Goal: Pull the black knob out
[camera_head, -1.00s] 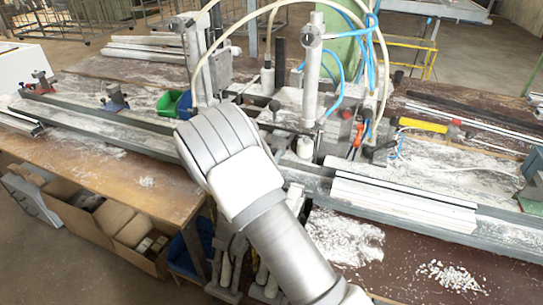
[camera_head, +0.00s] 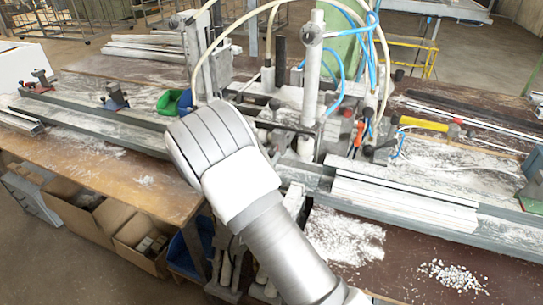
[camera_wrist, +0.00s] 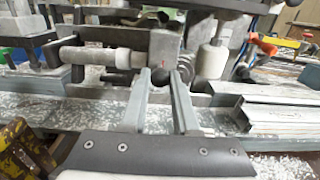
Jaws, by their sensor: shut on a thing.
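In the wrist view the two grey fingers of my gripper (camera_wrist: 160,74) point forward at the clamp mechanism. A small dark round knob (camera_wrist: 158,72) shows between the fingertips, and the fingers are shut on it. It sits in front of the grey clamp block (camera_wrist: 165,48); I cannot tell how far it stands out from it. In the head view my own wrist and forearm hide the fingers and the knob.
A white-tipped horizontal cylinder (camera_wrist: 75,56) lies left of the clamp block, and a white bottle-shaped part (camera_wrist: 211,60) stands right. Metal profiles (camera_head: 405,200) lie on the bench at right.

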